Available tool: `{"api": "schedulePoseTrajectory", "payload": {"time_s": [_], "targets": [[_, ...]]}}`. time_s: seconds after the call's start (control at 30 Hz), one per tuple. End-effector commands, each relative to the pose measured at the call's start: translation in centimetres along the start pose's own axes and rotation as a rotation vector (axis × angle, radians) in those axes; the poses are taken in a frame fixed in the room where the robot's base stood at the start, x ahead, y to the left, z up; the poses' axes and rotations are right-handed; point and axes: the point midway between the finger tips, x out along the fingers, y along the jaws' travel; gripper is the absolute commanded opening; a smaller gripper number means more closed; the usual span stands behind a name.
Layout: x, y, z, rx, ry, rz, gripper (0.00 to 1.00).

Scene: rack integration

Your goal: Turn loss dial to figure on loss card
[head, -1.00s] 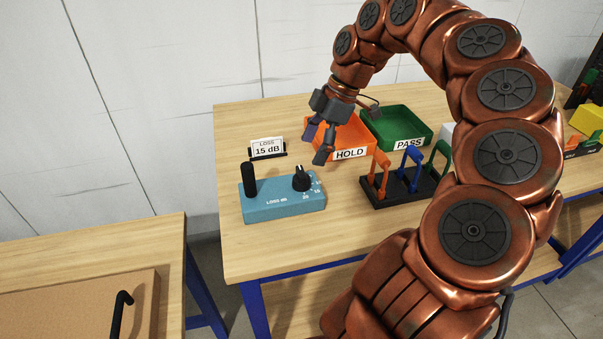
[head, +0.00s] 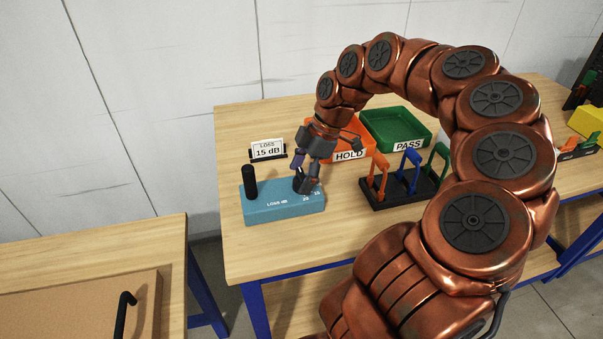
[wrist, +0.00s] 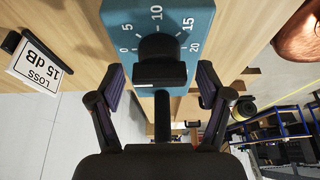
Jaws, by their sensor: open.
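The blue loss box (head: 275,205) stands on the table, with its black dial partly hidden behind my fingers in the head view. In the wrist view the dial (wrist: 160,62) sits among the marks 0, 5, 10, 15 and 20 on the blue face (wrist: 120,22). I cannot make out its pointer. My gripper (head: 306,174) is open, with one finger on each side of the dial; in the wrist view gaps show between fingers and knob. The loss card (head: 267,149) reads 15 dB and stands behind the box; it also shows in the wrist view (wrist: 38,65).
A black post (head: 250,182) rises from the box's left end. An orange HOLD tray (head: 368,144) and a green PASS tray (head: 425,131) stand behind right. A black rack (head: 415,192) with orange, blue and green handles is right of the box. Bare tabletop lies in front.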

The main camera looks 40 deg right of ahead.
Motion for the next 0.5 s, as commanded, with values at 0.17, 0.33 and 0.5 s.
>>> {"api": "schedulePoseTrajectory", "payload": {"time_s": [0.17, 0.33, 0.5], "targets": [[0.04, 0.01, 0.01, 0.0, 0.0, 0.0, 0.78], [0.04, 0.01, 0.01, 0.0, 0.0, 0.0, 0.66], [0.04, 0.01, 0.0, 0.0, 0.0, 0.0, 0.49]]}}
